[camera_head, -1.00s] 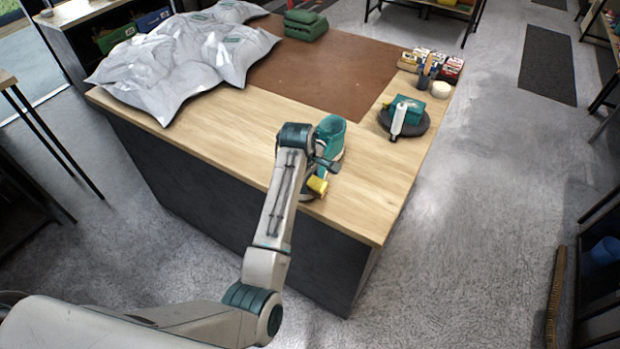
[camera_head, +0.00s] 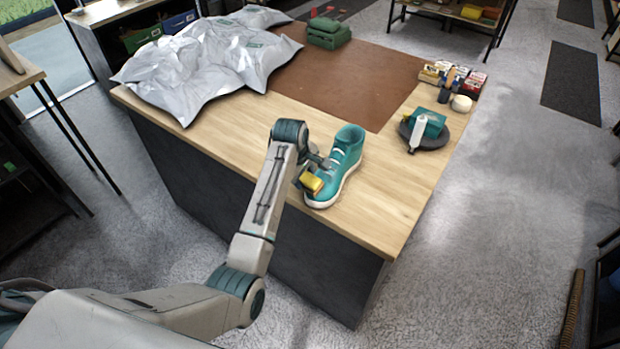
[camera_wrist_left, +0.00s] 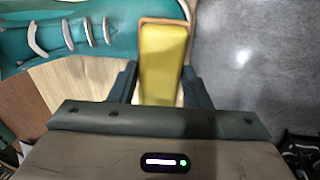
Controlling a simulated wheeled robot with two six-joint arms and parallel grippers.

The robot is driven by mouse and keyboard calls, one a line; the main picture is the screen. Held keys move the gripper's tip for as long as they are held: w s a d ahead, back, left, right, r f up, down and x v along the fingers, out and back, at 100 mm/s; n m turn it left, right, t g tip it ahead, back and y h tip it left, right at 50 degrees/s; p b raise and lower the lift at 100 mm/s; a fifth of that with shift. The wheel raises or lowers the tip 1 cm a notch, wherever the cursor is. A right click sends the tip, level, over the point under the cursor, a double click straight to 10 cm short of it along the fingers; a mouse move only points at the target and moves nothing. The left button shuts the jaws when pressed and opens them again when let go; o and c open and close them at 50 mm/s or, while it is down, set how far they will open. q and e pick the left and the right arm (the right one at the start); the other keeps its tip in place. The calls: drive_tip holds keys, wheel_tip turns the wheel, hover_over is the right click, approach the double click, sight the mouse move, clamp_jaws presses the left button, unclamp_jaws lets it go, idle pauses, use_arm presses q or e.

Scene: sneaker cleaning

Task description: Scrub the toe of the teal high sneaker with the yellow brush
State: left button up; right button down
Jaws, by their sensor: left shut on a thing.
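The teal high sneaker (camera_head: 344,160) stands upright on the wooden table near its front edge, its white-rimmed toe pointing toward me. My left gripper (camera_head: 308,178) is shut on the yellow brush (camera_head: 313,183) just to the left of the toe. In the left wrist view the yellow brush (camera_wrist_left: 162,62) lies between the two dark fingers, and the sneaker (camera_wrist_left: 60,40) with its pale laces lies to the left of it. I cannot tell whether the brush touches the toe. My right gripper is not in view.
A dark round stand (camera_head: 427,138) with a teal box (camera_head: 428,122) and a white bottle is to the right. Small boxes (camera_head: 467,80) stand behind it. Grey plastic bags (camera_head: 210,60) cover the left back. A brown mat (camera_head: 330,85) and bare wood (camera_head: 390,200) are open.

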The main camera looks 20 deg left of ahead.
use_arm(q)
drive_tip(key=shift+r, duration=0.15)
drive_tip(key=shift+v, duration=2.9)
drive_tip(key=shift+r, duration=0.2)
drive_tip(key=v, duration=0.2)
drive_tip(key=shift+s+r, duration=0.1)
drive_tip(key=shift+r, duration=0.15)
